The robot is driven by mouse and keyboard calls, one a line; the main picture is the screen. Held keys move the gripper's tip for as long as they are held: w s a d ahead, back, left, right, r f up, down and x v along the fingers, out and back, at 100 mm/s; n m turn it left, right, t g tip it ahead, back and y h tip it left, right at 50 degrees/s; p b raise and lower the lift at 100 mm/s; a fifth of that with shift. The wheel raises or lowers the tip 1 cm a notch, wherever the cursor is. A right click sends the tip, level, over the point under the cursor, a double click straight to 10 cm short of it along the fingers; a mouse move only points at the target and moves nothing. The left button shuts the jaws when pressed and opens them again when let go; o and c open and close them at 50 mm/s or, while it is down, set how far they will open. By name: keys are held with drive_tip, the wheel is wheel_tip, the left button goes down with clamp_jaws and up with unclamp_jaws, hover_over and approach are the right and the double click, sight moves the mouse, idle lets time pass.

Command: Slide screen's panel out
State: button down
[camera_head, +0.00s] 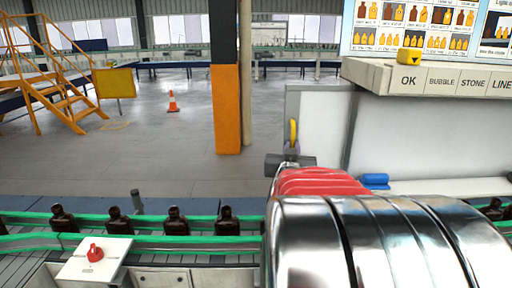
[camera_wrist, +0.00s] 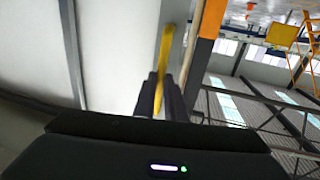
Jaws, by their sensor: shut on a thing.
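The screen's pale panel (camera_head: 322,122) stands upright right of the middle in the head view, and a large part of it shows at the left of the wrist view (camera_wrist: 110,50). A yellow upright handle (camera_head: 293,130) is at its left edge; it also shows in the wrist view (camera_wrist: 166,45). My gripper (camera_head: 291,150) reaches the handle's lower end. In the wrist view my gripper's dark fingers (camera_wrist: 160,82) are closed on the handle. My arm hides the panel's lower part in the head view.
A green-railed conveyor (camera_head: 150,238) carries several dark bottles (camera_head: 173,221). A white plate with a red knob (camera_head: 95,252) is in front. A shelf labelled OK, BUBBLE, STONE (camera_head: 440,81) holds a yellow object (camera_head: 409,56). An orange-based pillar (camera_head: 227,110) and open floor lie left.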

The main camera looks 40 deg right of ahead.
drive_tip(key=shift+r, duration=0.15)
drive_tip(key=c, duration=1.8)
unclamp_jaws()
drive_tip(key=shift+a, duration=0.1)
